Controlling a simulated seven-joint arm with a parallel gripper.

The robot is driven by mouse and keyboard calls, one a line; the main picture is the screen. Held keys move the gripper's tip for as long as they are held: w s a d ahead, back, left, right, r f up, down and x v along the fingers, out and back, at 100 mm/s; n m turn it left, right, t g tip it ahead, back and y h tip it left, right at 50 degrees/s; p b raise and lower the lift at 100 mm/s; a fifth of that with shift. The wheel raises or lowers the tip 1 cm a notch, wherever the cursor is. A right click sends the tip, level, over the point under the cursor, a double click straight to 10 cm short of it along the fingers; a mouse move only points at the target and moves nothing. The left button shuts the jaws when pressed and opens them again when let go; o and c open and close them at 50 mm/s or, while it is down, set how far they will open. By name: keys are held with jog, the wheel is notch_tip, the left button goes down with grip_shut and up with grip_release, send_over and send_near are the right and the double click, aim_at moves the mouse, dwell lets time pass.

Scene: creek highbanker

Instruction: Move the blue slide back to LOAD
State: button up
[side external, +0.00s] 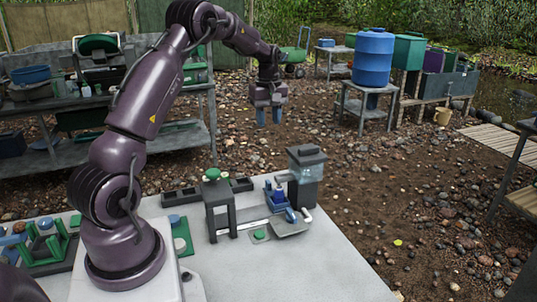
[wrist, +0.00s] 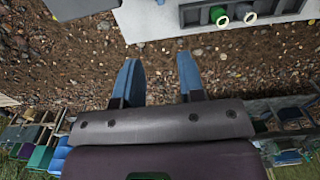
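A small blue piece (side external: 279,197), which looks like the blue slide, sits on the grey track of the bench device, between a dark green-topped press frame (side external: 218,205) and a grey hopper with a clear section (side external: 306,178). No LOAD marking is readable. My gripper (side external: 269,124) hangs above and behind the device, fingers pointing down, well apart from it. In the wrist view its two blue fingers (wrist: 158,72) are spread with only gravel between them, so it is open and empty. The slide is not clearly visible in the wrist view.
The white bench (side external: 300,268) is clear at its front right. A green button (side external: 260,235) lies in front of the track. A dark tray (side external: 182,197) stands behind the press. In the wrist view a grey rack (wrist: 200,14) with ringed pieces is at the bench edge.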

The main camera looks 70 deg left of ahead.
aim_at(268, 181)
notch_tip(268, 181, down, 20)
jog(key=shift+f, duration=0.2)
dwell(0.5)
grip_shut()
jog(key=shift+s, duration=4.5)
grip_release()
